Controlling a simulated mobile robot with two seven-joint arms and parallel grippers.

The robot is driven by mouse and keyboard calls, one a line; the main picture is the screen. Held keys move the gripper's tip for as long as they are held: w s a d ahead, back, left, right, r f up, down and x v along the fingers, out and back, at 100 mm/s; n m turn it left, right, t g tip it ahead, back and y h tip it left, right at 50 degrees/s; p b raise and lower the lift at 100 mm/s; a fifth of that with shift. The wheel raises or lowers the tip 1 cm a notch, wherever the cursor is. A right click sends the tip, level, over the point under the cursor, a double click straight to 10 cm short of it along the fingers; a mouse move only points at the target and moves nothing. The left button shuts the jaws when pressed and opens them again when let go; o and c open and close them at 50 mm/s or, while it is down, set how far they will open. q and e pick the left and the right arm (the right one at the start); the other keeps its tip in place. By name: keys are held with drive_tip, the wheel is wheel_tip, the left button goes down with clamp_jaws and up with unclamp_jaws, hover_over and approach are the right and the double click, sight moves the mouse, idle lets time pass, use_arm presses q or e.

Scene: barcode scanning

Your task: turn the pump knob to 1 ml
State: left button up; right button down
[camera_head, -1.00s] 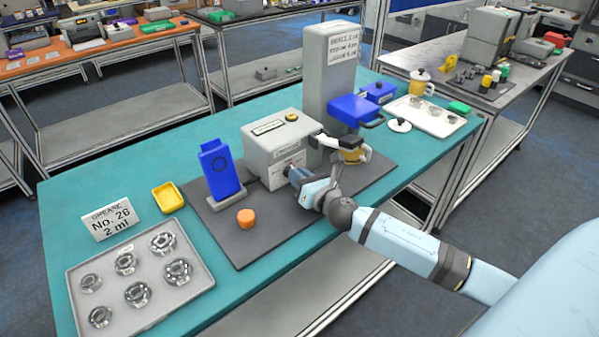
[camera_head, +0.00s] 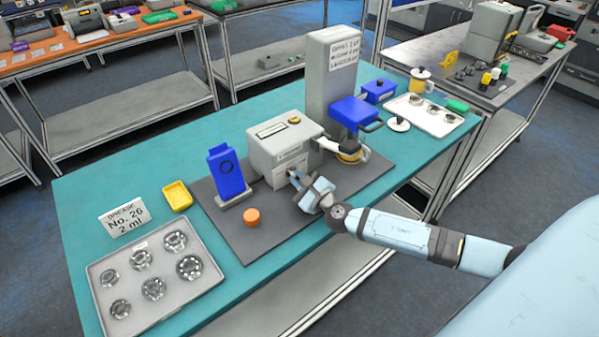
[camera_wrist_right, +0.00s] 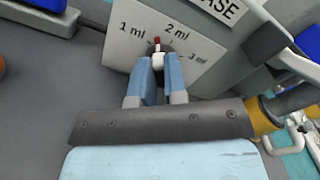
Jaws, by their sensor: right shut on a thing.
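The grey pump box (camera_head: 285,150) stands on the dark mat, its dial face towards my right arm. My right gripper (camera_head: 296,180) is at that face in the head view. In the right wrist view its two blue fingers (camera_wrist_right: 158,68) are shut on the pump knob (camera_wrist_right: 158,60), which is partly hidden between them. The knob's red pointer (camera_wrist_right: 157,41) points between the 1 ml mark (camera_wrist_right: 132,32) and the 2 ml mark (camera_wrist_right: 177,28). The 3 ml mark (camera_wrist_right: 198,57) is to the right. My left gripper is not in view.
An orange knob-like piece (camera_head: 252,217) and a blue stand (camera_head: 226,172) are left of the pump. A sign (camera_head: 122,218) reads "No. 26 2 ml". A grey tray (camera_head: 110,325) holds several bearings. A tall grey column with a blue part (camera_head: 355,112) stands behind the pump's right side.

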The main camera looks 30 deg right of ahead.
drive_tip(key=shift+r+n+p, duration=0.15)
drive_tip(key=shift+n+p, duration=0.7)
drive_tip(key=shift+n, duration=0.35)
drive_tip(key=shift+a+n+p, duration=0.1)
drive_tip(key=shift+n+p, duration=0.5)
drive_tip(key=shift+n, duration=0.4)
drive_tip(key=shift+f, duration=0.2)
drive_tip(key=c, duration=1.2)
unclamp_jaws()
drive_tip(key=shift+o, duration=0.2)
drive_tip(key=s, duration=0.4)
drive_tip(key=s+b, duration=0.1)
drive_tip(key=s, duration=0.3)
drive_tip(key=s+d, duration=0.1)
drive_tip(key=s, duration=0.3)
drive_tip(key=shift+s+f+b, duration=0.1)
drive_tip(key=shift+s+b, duration=0.25)
drive_tip(key=shift+b, duration=0.05)
drive_tip(key=shift+s, duration=0.55)
